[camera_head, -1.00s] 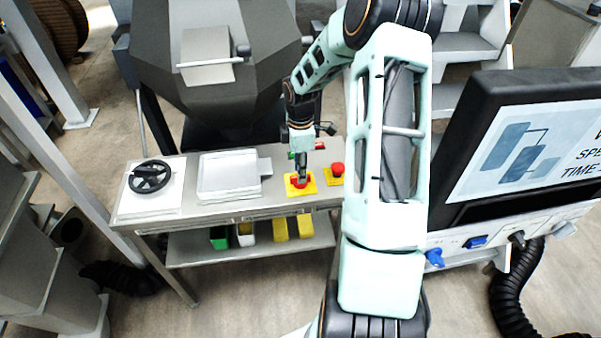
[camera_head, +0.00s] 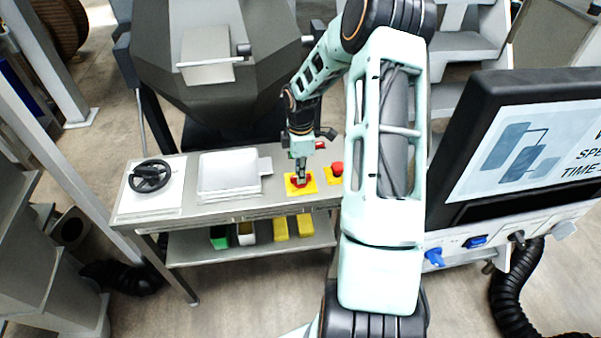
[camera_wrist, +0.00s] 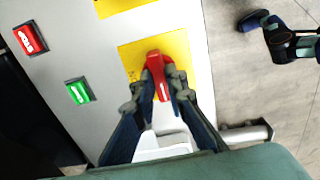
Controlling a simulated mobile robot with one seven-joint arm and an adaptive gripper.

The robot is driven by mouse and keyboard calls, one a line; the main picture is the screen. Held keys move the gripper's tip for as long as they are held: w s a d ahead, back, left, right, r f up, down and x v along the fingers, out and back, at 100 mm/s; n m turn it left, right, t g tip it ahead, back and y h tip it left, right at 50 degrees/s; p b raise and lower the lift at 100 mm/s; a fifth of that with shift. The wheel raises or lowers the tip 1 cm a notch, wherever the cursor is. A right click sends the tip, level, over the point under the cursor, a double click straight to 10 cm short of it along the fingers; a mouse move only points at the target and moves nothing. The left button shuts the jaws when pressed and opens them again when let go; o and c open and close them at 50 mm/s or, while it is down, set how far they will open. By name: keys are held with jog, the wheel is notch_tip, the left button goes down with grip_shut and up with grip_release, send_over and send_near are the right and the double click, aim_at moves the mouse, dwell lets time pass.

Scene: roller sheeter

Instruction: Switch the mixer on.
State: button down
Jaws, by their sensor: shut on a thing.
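A red rotary switch handle (camera_wrist: 155,64) sits on a yellow plate (camera_wrist: 130,58) in the wrist view. My gripper (camera_wrist: 158,90) is shut on this handle, with a finger on each side of it. In the head view my gripper (camera_head: 301,178) points down at the same yellow plate (camera_head: 311,187) on the table, hiding much of the handle. A green button (camera_wrist: 79,92) and a red button (camera_wrist: 30,40) lie on the panel to the left in the wrist view. The large grey mixer body (camera_head: 220,90) stands behind the table.
A red mushroom button (camera_head: 337,168) on its own yellow plate is just right of my gripper. A black handwheel (camera_head: 150,176) and a white tray (camera_head: 229,174) are on the table to the left. A large screen (camera_head: 525,145) stands at right.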

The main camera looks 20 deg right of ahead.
jog(key=m+b, duration=0.2)
jog(key=m, duration=0.3)
jog(key=shift+m+b, duration=0.3)
jog(key=m+b, duration=0.2)
jog(key=m, duration=0.3)
jog(key=m+b, duration=0.1)
jog(key=m, duration=0.3)
jog(key=shift+m+b, duration=0.5)
jog(key=shift+m, duration=1.2)
jog(key=c, duration=1.9)
grip_release()
jog(key=shift+c, duration=0.2)
